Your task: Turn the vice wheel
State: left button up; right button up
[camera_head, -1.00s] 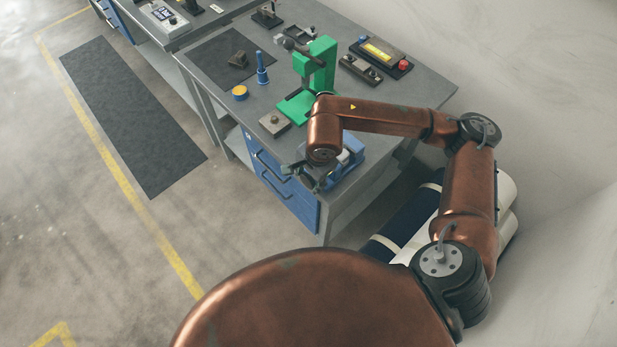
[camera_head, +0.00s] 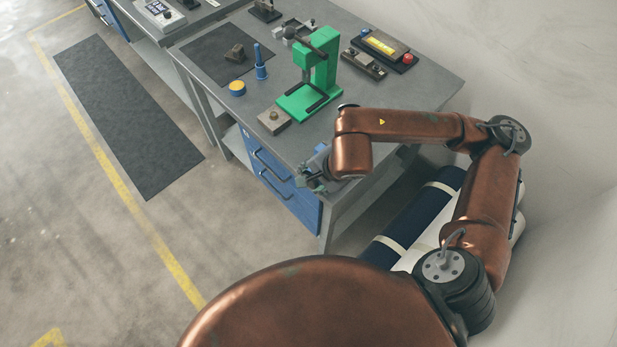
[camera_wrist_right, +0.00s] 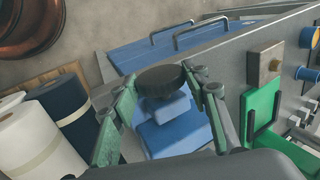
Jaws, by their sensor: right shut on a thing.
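The dark round vice wheel (camera_wrist_right: 160,79) sits on the blue vice (camera_wrist_right: 172,132) in the right wrist view, between the two green-grey fingers of my right gripper (camera_wrist_right: 160,76). The fingers are closed on the wheel's rim from both sides. In the head view my right gripper (camera_head: 312,180) is at the near corner of the workbench, and my arm hides the wheel and most of the vice there. My left gripper is in neither view.
A green press (camera_head: 318,72) and a metal block (camera_head: 274,120) stand on the grey workbench (camera_head: 385,100) beyond the vice. A blue-handled tool (camera_head: 261,65) and a yellow-topped tin (camera_head: 237,88) stand farther left. White and navy rolls (camera_wrist_right: 40,125) lie beside the bench.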

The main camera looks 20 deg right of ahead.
jog(key=shift+s+d+f+t, duration=0.1)
jog(key=shift+f+t, duration=0.2)
jog(key=shift+t, duration=0.1)
jog(key=shift+s+r+t, duration=0.1)
jog(key=shift+r+t, duration=0.1)
jog(key=shift+t, duration=0.1)
jog(key=shift+r+y, duration=0.1)
jog(key=shift+y, duration=0.2)
jog(key=t+p, duration=0.1)
jog(key=p, duration=0.3)
jog(key=shift+s+r+t, duration=0.1)
jog(key=shift+t, duration=0.3)
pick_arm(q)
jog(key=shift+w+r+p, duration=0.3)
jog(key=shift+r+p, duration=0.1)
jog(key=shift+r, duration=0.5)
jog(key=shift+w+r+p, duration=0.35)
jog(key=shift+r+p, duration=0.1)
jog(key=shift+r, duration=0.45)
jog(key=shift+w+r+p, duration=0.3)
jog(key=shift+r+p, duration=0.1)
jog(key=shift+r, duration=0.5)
pick_arm(e)
jog(key=shift+f+t+y, duration=0.2)
jog(key=shift+t+y, duration=0.2)
jog(key=shift+f, duration=0.1)
jog(key=o, duration=1.2)
jog(key=shift+c, duration=0.2)
